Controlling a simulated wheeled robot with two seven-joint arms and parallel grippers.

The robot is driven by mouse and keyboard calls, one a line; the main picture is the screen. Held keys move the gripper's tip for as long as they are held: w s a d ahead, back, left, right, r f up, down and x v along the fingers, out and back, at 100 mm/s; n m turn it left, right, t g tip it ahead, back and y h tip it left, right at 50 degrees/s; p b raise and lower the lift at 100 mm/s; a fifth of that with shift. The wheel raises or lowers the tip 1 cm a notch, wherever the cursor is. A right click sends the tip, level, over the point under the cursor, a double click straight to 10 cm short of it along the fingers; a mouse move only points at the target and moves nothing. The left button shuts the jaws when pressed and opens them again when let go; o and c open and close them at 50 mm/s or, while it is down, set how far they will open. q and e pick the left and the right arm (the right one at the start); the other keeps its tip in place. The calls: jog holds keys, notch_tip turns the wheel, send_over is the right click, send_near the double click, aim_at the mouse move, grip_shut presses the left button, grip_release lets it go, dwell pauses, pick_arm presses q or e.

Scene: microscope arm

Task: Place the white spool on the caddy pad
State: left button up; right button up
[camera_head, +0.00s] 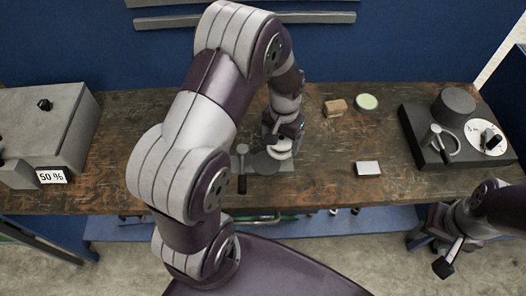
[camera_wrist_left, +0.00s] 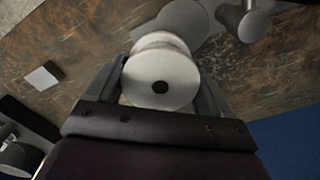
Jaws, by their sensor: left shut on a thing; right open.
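My left gripper (camera_head: 283,143) is shut on the white spool (camera_wrist_left: 160,80), a flanged cylinder with a dark centre hole. The spool (camera_head: 279,152) also shows at the gripper's tip in the head view, partly hidden by it. It is over or beside a grey plate (camera_head: 284,168) with a dark round disc (camera_head: 264,163) near the table's front; its exact height is unclear. The disc shows just beyond the spool in the wrist view (camera_wrist_left: 184,18). My right gripper (camera_head: 450,254) is open, below the table's right front.
A grey upright post (camera_head: 242,168) stands left of the disc. A grey box (camera_head: 45,125) stands far left. The tray also bears a dark cylinder (camera_head: 453,106).

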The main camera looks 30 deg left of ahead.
pick_arm(q)
jog(key=s+a+f, duration=0.1)
jog(key=s+a, duration=0.1)
jog(key=a, duration=0.1)
jog(key=shift+s+f, duration=0.2)
jog(key=shift+f, duration=0.2)
notch_tip(320, 180, down, 4)
jog(key=shift+s+r+p, duration=0.15)
jog(key=shift+p, duration=0.45)
jog(key=shift+f, duration=0.4)
